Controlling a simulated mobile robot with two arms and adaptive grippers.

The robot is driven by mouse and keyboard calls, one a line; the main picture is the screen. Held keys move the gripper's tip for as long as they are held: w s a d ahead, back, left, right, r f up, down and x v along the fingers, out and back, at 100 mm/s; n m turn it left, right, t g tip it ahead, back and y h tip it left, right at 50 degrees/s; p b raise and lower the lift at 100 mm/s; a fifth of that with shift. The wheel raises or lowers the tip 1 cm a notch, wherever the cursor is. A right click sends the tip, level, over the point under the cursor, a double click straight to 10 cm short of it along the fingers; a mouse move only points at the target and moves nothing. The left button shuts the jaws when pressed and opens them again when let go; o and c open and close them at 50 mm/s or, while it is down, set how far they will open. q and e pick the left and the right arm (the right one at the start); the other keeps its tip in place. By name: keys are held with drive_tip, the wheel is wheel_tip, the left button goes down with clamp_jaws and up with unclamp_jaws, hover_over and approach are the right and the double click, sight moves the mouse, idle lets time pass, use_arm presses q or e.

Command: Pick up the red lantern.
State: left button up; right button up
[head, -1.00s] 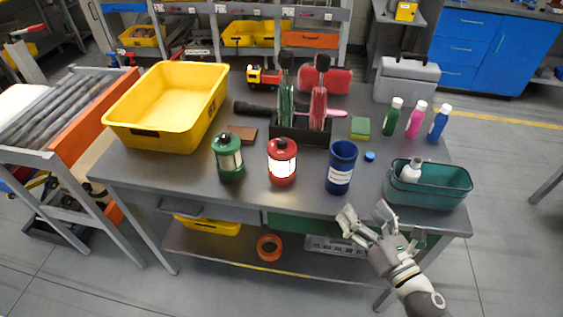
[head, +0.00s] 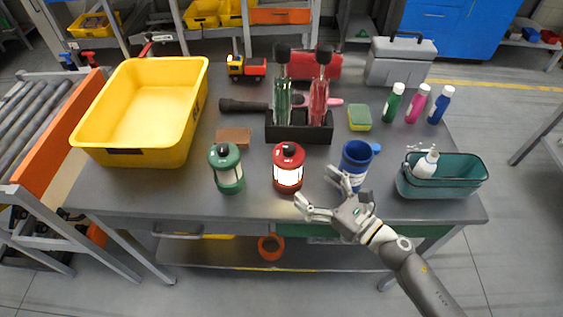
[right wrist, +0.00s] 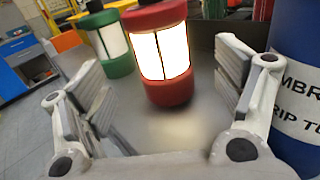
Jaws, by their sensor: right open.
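The red lantern (head: 288,168) stands upright near the front edge of the grey table, with its white panel lit. A green lantern (head: 226,168) stands just to its left. My right gripper (head: 316,190) is open and empty at the table's front edge, in front and to the right of the red lantern. In the right wrist view the red lantern (right wrist: 160,52) shows ahead, between and beyond the open fingers (right wrist: 170,100), apart from them. The green lantern (right wrist: 108,42) shows behind it to the left. My left gripper is not in view.
A blue labelled cup (head: 355,165) stands close to my right gripper, and fills the right side of the wrist view (right wrist: 298,80). A teal bin (head: 440,183) with a white bottle is further right. A black holder (head: 299,133) with bottles stands behind the red lantern. A yellow bin (head: 140,157) is at left.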

sight(298, 172)
drive_tip(key=p+x, duration=0.1)
drive_tip(key=x, duration=0.2)
drive_tip(key=shift+w+r, duration=0.1)
drive_tip(key=shift+r, duration=0.1)
drive_tip(key=shift+w+a+f, duration=0.1)
drive_tip(key=shift+w+a, duration=0.3)
drive_tip(key=shift+a, duration=0.05)
drive_tip(key=p+x, duration=0.1)
drive_tip(key=x, duration=0.3)
drive_tip(key=shift+w+a, duration=0.1)
drive_tip(key=shift+a, duration=0.1)
drive_tip(key=shift+w+a, duration=0.25)
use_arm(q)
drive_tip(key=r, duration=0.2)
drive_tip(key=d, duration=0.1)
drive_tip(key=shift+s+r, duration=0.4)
use_arm(e)
drive_tip(key=shift+f, duration=0.1)
drive_tip(key=c, duration=1.4)
drive_tip(key=shift+o, duration=0.2)
